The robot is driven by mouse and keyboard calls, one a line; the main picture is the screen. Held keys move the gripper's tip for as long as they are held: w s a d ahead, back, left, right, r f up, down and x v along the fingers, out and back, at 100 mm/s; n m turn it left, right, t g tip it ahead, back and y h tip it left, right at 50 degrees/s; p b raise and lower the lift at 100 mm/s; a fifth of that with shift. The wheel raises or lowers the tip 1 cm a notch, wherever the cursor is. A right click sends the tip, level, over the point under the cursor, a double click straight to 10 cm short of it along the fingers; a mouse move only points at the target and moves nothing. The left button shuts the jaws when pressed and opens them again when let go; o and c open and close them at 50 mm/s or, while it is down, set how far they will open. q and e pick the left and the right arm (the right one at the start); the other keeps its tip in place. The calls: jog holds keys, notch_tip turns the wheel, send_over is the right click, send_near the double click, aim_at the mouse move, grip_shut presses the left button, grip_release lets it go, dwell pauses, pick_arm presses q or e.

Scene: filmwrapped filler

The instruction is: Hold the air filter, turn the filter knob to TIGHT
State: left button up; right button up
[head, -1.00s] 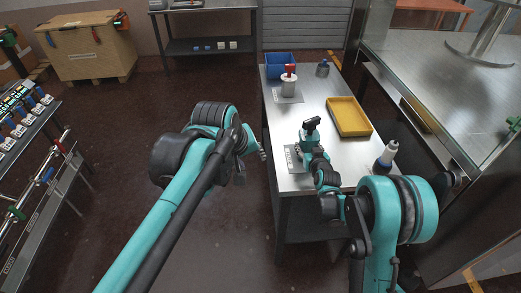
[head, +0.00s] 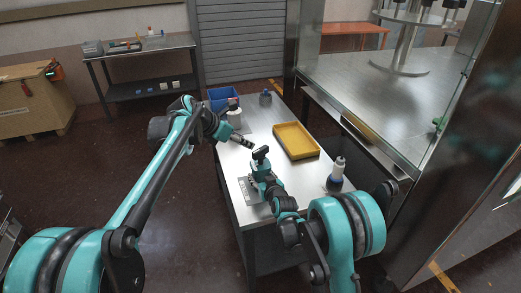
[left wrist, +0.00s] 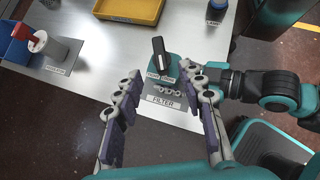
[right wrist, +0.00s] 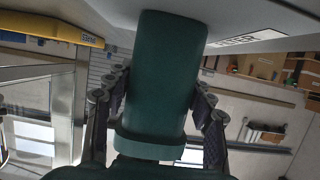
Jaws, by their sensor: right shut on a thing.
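The air filter (head: 261,167) is a teal body on the table with a black knob (head: 261,153) on top. In the left wrist view the knob (left wrist: 158,50) sits above small white labels and a plate (left wrist: 163,103) marked FILTER; I cannot tell which label it points to. My right gripper (right wrist: 160,95) is shut on the green filter body (right wrist: 170,60), with one finger on each side. My left gripper (head: 246,143) is beside the knob, above the table. In the left wrist view its fingers (left wrist: 162,80) are spread and empty, with the filter beyond them.
A yellow tray (head: 316,152) lies right of the filter. A blue bin (head: 222,93), a white canister (head: 234,118) and a grey canister (head: 265,98) stand at the far end. The table (head: 290,185) is bare between them.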

aim_at(261, 149)
pick_arm(q)
jog(key=x, duration=1.1)
jog(key=shift+w+d+f, duration=0.15)
jog(key=shift+d+f, duration=0.05)
jog(key=shift+f, duration=0.05)
grip_shut()
